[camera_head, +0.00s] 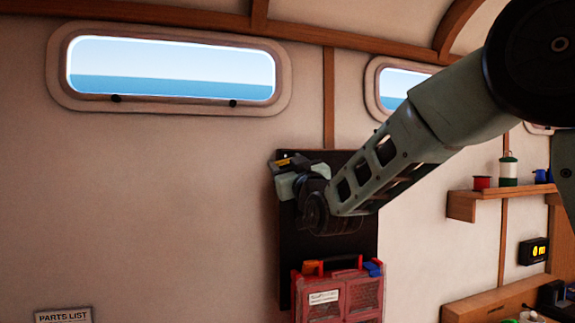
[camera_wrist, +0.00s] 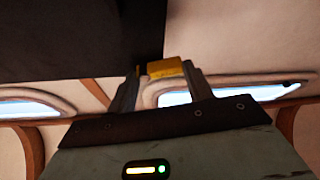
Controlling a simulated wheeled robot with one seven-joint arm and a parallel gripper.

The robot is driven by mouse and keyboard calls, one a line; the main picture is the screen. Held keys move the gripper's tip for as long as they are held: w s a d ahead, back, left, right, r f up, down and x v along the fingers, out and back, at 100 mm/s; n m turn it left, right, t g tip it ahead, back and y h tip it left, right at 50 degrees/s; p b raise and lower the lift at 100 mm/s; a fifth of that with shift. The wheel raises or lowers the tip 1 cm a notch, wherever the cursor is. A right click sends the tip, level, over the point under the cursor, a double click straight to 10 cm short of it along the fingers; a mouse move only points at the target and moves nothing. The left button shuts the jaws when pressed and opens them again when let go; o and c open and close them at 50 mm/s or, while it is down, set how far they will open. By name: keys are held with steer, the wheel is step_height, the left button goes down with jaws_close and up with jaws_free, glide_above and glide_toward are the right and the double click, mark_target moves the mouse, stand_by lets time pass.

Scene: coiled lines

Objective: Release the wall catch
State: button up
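A small yellow piece, seemingly the wall catch, shows in the wrist view (camera_wrist: 165,68) between the tips of my gripper (camera_wrist: 161,74). The fingers stand apart, one on each side of it. It looks very near the right finger; whether both fingers press on it I cannot tell. In the head view my gripper (camera_head: 287,167) is at the upper left edge of the dark wall board (camera_head: 345,254), with a bit of yellow (camera_head: 285,161) at its tip. The gripper and forearm hide part of the board.
A red case (camera_head: 338,294) with a clear front and a label is in front of the board's lower part.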

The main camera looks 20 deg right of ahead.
steer(key=shift+c, duration=1.3)
steer(key=m+h+b, duration=0.1)
steer(key=b, duration=0.2)
steer(key=shift+f+m, duration=0.15)
steer(key=shift+m, duration=0.25)
steer(key=shift+m+h+b, duration=0.5)
steer(key=shift+m+b, duration=0.25)
steer(key=shift+m, duration=0.25)
steer(key=shift+r+m, duration=0.4)
steer(key=o, duration=1)
steer(key=b+v, duration=0.3)
steer(key=v, duration=0.5)
steer(key=b+v, duration=0.3)
steer(key=v, duration=0.6)
steer(key=shift+s+a+f+b, duration=0.1)
steer(key=shift+a+f+b, duration=0.15)
steer(key=shift+f+b, duration=0.05)
